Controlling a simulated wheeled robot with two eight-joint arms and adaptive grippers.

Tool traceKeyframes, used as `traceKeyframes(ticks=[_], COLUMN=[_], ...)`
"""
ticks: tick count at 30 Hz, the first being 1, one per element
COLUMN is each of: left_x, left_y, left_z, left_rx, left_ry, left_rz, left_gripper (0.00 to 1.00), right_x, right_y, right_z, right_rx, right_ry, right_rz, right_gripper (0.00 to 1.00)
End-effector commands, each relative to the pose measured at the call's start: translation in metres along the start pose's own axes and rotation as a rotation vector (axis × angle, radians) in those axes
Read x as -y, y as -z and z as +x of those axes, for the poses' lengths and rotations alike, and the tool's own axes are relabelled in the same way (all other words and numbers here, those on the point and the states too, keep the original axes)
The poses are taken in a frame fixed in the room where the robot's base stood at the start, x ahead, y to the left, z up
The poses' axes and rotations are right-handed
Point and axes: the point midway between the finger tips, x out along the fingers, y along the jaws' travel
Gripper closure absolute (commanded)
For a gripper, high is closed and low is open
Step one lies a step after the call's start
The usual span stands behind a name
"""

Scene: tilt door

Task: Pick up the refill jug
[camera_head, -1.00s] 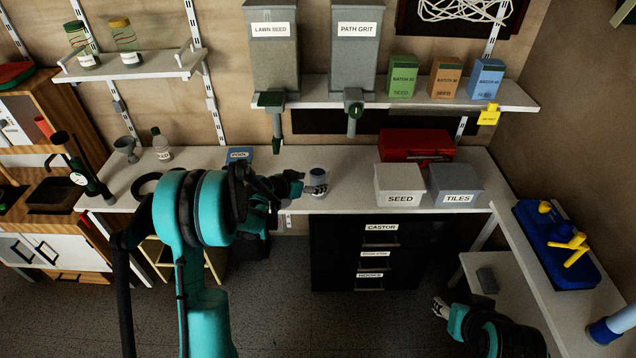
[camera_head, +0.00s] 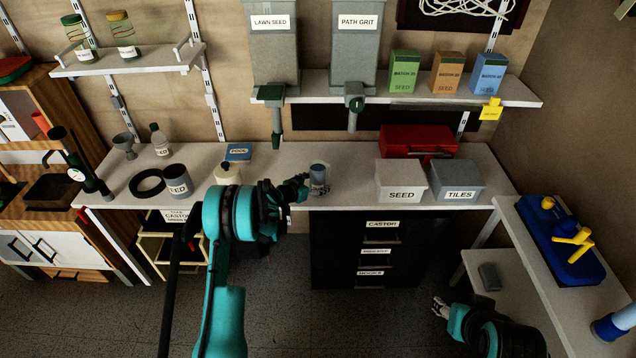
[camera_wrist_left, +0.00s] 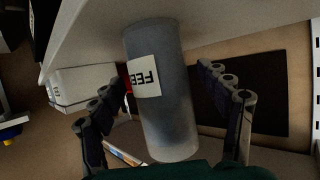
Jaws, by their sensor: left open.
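The refill jug appears to be the grey-blue cylinder (camera_head: 318,174) with a white label, upright on the workbench; I cannot be sure. It fills the middle of the left wrist view (camera_wrist_left: 165,100), where it looks tilted and its label is partly readable as "FEE". My left gripper (camera_head: 306,187) is open at the cylinder, reaching in from the left. In the wrist view its fingers (camera_wrist_left: 170,100) stand apart on either side of the cylinder, with gaps visible. My right gripper (camera_head: 440,307) is low at the right, away from the bench; its opening is unclear.
A similar grey container (camera_head: 177,179), a black ring (camera_head: 147,183) and a cream jug (camera_head: 228,174) stand left on the bench. The Seed box (camera_head: 401,180) and Tiles box (camera_head: 457,181) stand right. A dispenser spout (camera_head: 354,105) hangs above.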

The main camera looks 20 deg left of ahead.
Motion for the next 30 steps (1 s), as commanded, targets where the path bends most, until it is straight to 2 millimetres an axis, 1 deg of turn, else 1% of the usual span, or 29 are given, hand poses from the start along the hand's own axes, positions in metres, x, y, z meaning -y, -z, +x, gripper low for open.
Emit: traceKeyframes(ticks=[1, 2, 8, 9, 11, 12, 14, 15, 16, 25, 30], left_x=[0.0, 0.0, 0.0, 0.0, 0.0, 0.0, 0.0, 0.0, 0.0, 0.0, 0.0], left_y=[-0.002, -0.001, 0.001, 0.001, 0.001, 0.001, 0.001, 0.001, 0.001, 0.003, 0.016], left_z=[0.006, 0.007, 0.007, 0.007, 0.007, 0.007, 0.007, 0.007, 0.007, 0.006, 0.001], left_rx=[0.0, 0.0, 0.0, 0.0, 0.0, 0.0, 0.0, 0.0, 0.0, 0.0, 0.0], left_ry=[0.0, 0.0, 0.0, 0.0, 0.0, 0.0, 0.0, 0.0, 0.0, 0.0, 0.0], left_rz=[0.0, 0.0, -0.001, -0.001, -0.001, -0.001, -0.001, -0.001, -0.001, -0.001, -0.001], left_gripper=[0.24, 0.24, 0.24, 0.34, 0.5, 0.61, 0.77, 0.87, 0.92, 0.92, 0.92], right_x=[0.0, 0.0, 0.0, 0.0, 0.0, 0.0, 0.0, 0.0, 0.0, 0.0, 0.0], right_y=[-0.002, -0.002, -0.001, -0.001, -0.001, -0.001, -0.001, -0.001, -0.001, -0.001, 0.004], right_z=[0.003, 0.003, 0.002, 0.002, 0.002, 0.002, 0.002, 0.002, 0.002, 0.001, -0.005], right_rx=[0.0, 0.0, 0.0, 0.0, 0.0, 0.0, 0.0, 0.0, 0.0, 0.0, 0.0], right_ry=[0.0, 0.0, 0.0, 0.0, 0.0, 0.0, 0.0, 0.0, 0.0, 0.0, 0.0], right_rz=[0.0, 0.0, 0.0, 0.0, 0.0, 0.0, 0.0, 0.0, 0.0, 0.0, 0.0], right_gripper=[0.54, 0.54, 0.54, 0.54, 0.54, 0.54, 0.54, 0.54, 0.54, 0.54, 0.54])
